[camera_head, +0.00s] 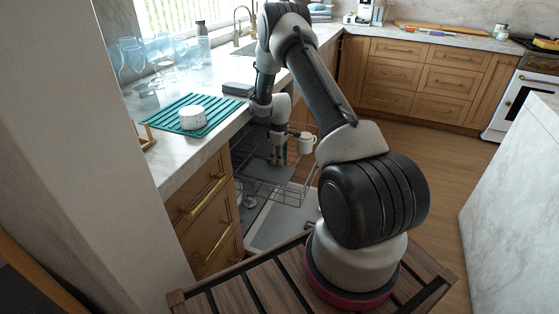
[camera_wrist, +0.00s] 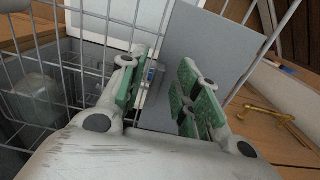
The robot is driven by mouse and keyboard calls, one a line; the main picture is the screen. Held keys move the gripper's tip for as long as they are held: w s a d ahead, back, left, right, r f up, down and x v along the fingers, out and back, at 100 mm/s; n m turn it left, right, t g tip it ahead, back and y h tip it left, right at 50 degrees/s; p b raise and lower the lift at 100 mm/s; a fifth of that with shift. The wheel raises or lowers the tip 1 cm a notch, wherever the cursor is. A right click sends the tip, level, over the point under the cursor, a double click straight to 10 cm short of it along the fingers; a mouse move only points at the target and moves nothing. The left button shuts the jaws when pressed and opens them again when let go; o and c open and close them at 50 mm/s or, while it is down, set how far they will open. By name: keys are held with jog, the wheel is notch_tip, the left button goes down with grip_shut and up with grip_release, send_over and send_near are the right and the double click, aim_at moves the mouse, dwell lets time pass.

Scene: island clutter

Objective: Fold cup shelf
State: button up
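A flat grey panel (camera_wrist: 207,48), which looks like the cup shelf, stands up from the wire rack (camera_wrist: 108,32) in the wrist view. In the head view a grey panel (camera_head: 258,171) shows in the pulled-out wire rack (camera_head: 272,191), partly hidden by my gripper (camera_head: 280,157). In the wrist view my gripper (camera_wrist: 163,88) has its two green-padded fingers apart, with the panel's lower part showing between them. I cannot tell whether either finger touches the panel.
The open dishwasher door (camera_head: 275,228) lies below the rack. Floor (camera_head: 425,150) to the right is clear.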

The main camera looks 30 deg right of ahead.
jog(key=shift+f, duration=0.75)
grip_shut()
jog(key=shift+a+r, duration=0.1)
